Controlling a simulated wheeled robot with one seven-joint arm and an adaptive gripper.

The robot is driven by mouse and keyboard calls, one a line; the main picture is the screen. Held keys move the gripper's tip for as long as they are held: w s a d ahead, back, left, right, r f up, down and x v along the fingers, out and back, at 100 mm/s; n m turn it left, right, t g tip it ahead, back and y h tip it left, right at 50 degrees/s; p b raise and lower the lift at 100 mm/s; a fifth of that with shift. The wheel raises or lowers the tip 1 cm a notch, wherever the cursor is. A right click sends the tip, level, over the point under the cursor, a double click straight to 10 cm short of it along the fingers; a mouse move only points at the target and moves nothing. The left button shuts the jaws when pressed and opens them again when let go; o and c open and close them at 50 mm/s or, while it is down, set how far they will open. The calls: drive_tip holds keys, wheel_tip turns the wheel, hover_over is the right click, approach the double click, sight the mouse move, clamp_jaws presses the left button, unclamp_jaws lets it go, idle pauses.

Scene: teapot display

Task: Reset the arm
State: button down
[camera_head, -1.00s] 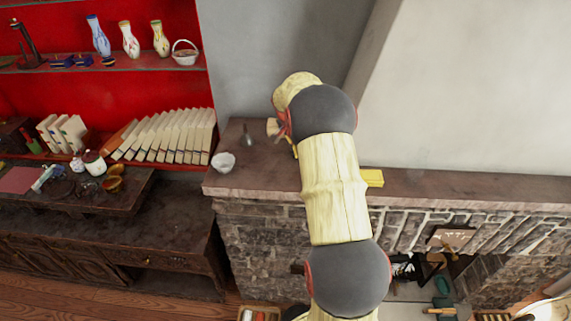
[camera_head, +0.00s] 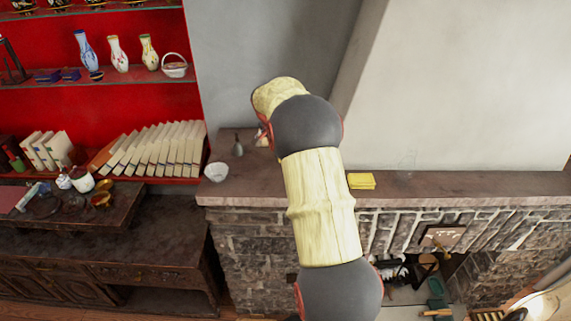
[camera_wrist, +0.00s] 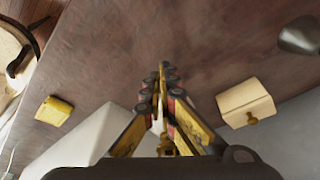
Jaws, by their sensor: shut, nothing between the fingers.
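My gripper (camera_wrist: 162,85) shows in the wrist view with its fingers together and nothing between them. It is over the brown mantel top (camera_wrist: 150,30), apart from the things around it. In the head view my pale, grey-jointed arm (camera_head: 320,205) rises in front of the mantel and hides the gripper.
A wooden box with a knob (camera_wrist: 245,100) lies right of my gripper. A cabinet (camera_head: 150,245) stands left.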

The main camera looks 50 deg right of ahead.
drive_tip(key=v, duration=0.5)
drive_tip(key=shift+s+d+r, duration=0.1)
drive_tip(key=shift+r, duration=0.25)
